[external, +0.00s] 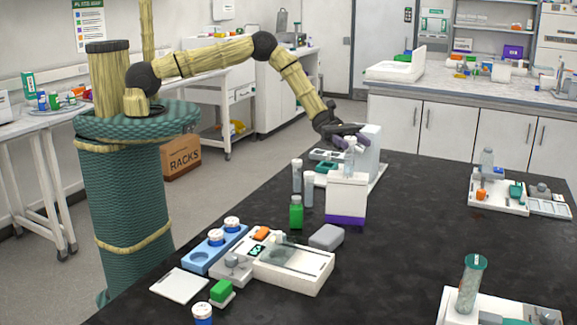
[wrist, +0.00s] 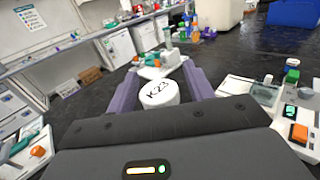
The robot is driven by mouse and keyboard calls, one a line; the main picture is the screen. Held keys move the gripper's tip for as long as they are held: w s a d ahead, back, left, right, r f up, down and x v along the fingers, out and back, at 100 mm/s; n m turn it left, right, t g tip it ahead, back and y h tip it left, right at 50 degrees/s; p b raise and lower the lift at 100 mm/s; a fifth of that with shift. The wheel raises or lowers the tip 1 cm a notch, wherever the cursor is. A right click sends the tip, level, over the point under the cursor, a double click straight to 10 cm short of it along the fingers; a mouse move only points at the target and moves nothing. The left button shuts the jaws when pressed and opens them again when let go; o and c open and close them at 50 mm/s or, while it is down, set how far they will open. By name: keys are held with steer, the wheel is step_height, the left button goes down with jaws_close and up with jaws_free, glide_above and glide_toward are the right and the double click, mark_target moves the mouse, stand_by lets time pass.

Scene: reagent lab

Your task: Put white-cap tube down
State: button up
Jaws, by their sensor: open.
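The white-cap tube (external: 349,160) is upright, with its lower end at the top of a white block with a purple base (external: 346,196) in the external view. I cannot tell how deep it sits in the block. In the wrist view its white cap (wrist: 158,93), marked K-23, is between the two purple fingers. My gripper (external: 346,142) is at the tube's top and is open, with a finger on either side of the cap. The fingers also show in the wrist view (wrist: 161,84). Most of the tube's body is hidden below the cap there.
Two clear tubes (external: 297,176) and a green bottle (external: 296,213) stand left of the block. A white device (external: 300,270), a blue holder (external: 216,250) and a grey box (external: 326,237) are nearer the front.

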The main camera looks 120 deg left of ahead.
steer(key=shift+r, duration=0.2)
steer(key=b+v, duration=0.3)
steer(key=v, duration=0.9)
steer(key=shift+b, duration=0.4)
